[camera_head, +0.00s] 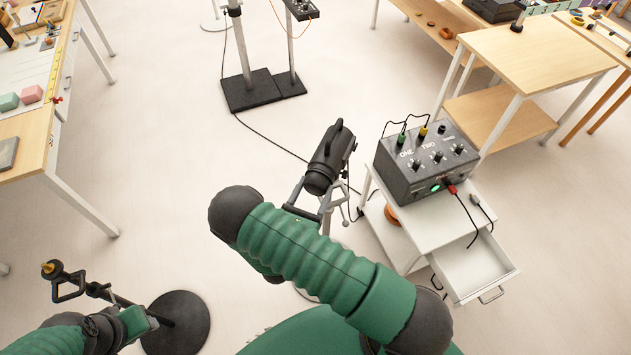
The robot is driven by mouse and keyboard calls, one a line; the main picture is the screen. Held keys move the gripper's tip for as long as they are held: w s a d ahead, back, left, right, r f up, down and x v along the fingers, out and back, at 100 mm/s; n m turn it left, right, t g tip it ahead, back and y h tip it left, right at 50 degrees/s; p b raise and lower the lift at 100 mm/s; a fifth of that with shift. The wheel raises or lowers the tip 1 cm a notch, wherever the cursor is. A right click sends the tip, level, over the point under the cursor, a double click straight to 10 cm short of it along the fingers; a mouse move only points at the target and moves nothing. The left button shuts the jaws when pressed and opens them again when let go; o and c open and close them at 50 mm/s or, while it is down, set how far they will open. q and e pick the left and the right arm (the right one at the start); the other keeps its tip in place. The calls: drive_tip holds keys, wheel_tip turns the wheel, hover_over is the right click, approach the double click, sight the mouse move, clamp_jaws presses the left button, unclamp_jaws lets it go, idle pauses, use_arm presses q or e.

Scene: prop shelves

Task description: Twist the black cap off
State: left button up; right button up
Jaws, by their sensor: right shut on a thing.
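A black spotlight (332,155) stands on a light-grey stand (340,208) just past my right arm, tilted with its front end toward me. The dark round piece on its near end (317,183) looks like the black cap. My right gripper (312,203) is at this end, its fingers shut on the cap. My right upper arm hides its forearm and part of the stand. My left arm shows only at the bottom left (60,338); I cannot make out its fingers.
A white cart (430,235) with a grey control box (425,160) and an open drawer (475,268) stands right of the spotlight. A black pole with round base (175,325) stands by my left arm. A dark cable (270,140) crosses the floor.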

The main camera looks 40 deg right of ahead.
idle(0.3)
drive_tip(key=o, duration=1.6)
